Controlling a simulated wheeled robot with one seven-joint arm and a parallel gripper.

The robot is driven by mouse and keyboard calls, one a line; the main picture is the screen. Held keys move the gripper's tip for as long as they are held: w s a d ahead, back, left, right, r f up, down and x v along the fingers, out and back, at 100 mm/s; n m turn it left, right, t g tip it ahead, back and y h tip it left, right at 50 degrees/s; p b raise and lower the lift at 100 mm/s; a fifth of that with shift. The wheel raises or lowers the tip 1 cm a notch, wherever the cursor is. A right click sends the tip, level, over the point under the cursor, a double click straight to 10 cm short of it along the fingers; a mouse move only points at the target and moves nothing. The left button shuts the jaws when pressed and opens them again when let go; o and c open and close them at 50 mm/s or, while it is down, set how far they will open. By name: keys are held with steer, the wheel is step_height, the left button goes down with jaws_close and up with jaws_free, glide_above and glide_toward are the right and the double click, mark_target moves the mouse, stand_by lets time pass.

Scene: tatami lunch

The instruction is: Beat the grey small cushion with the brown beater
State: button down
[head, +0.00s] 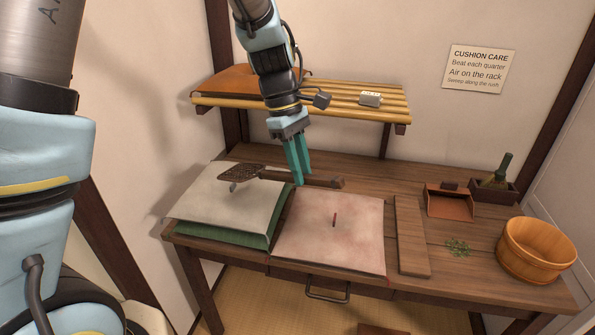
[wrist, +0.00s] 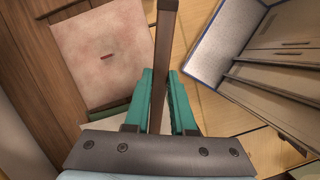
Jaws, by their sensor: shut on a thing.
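My gripper (head: 299,180) is shut on the handle of the brown beater (head: 325,181), above the table. The beater's broad woven head points left, over the back part of the grey cushion (head: 205,203). I cannot tell whether the head touches it. The grey cushion lies on a green cushion (head: 223,232) at the table's left end, with a small tuft near its middle. In the wrist view, the beater handle (wrist: 165,40) runs between the teal fingers of my gripper (wrist: 161,75); the beater's head is hidden there.
A pinkish cushion (head: 355,225) with a red mark lies right of the grey one. A board (head: 411,235), an open tray (head: 449,206), green bits (head: 457,247) and a wooden tub (head: 537,250) are further right. A slatted rack (head: 340,97) holding a brown cushion (head: 240,81) is behind.

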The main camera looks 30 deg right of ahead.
step_height(320, 180, down, 9)
steer(key=b, duration=0.5)
step_height(320, 180, up, 10)
steer(key=p, duration=0.8)
steer(key=shift+f+p, duration=0.2)
steer(key=shift+p, duration=0.1)
steer(key=shift+f, duration=0.2)
